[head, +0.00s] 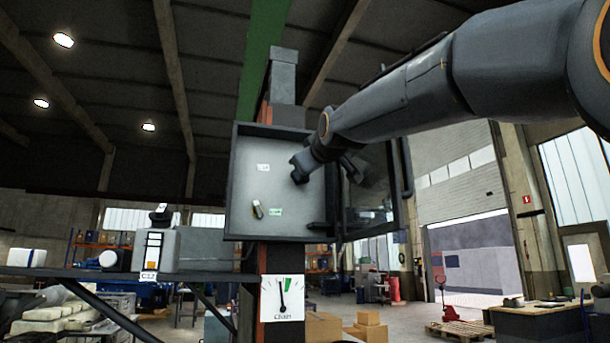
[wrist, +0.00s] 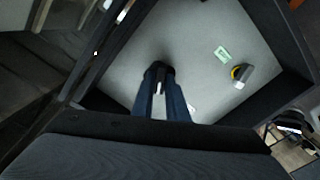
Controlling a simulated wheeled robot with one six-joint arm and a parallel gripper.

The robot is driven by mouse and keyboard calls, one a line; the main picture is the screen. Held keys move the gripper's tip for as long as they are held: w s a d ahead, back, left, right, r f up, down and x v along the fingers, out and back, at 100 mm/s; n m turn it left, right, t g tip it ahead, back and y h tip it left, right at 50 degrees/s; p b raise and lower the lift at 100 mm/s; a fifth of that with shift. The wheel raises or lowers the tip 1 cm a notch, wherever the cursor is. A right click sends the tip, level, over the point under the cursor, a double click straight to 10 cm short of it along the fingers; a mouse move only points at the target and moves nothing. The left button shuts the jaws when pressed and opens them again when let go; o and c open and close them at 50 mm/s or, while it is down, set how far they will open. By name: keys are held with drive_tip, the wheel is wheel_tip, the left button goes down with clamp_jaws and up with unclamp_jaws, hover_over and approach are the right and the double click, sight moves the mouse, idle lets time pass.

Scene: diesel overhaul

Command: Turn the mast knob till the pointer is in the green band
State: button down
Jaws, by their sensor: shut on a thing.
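The dark mast knob (wrist: 157,70) stands on the pale back panel of an open cabinet (head: 234,185). My gripper (head: 301,170) reaches into the cabinet from the right. In the wrist view its fingers (wrist: 161,88) are shut on the knob and partly cover it. In the head view I cannot tell the knob apart from the gripper. A white dial (head: 271,308) hangs on the mast below the cabinet. Its black pointer (head: 282,299) points almost straight up, a little left of the green band (head: 287,283) or at its left edge.
The cabinet door (head: 370,195) stands open on the right, close to my arm. A small yellow and grey switch (head: 257,210) and a green label (head: 275,212) are low on the panel. A grey box (head: 153,250) stands on the shelf at left.

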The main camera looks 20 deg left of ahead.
drive_tip(key=n+b, duration=0.1)
drive_tip(key=n, duration=0.3)
drive_tip(key=shift+n, duration=0.3)
idle(0.3)
drive_tip(key=n+b, duration=0.1)
drive_tip(key=n, duration=0.3)
drive_tip(key=shift+n, duration=0.3)
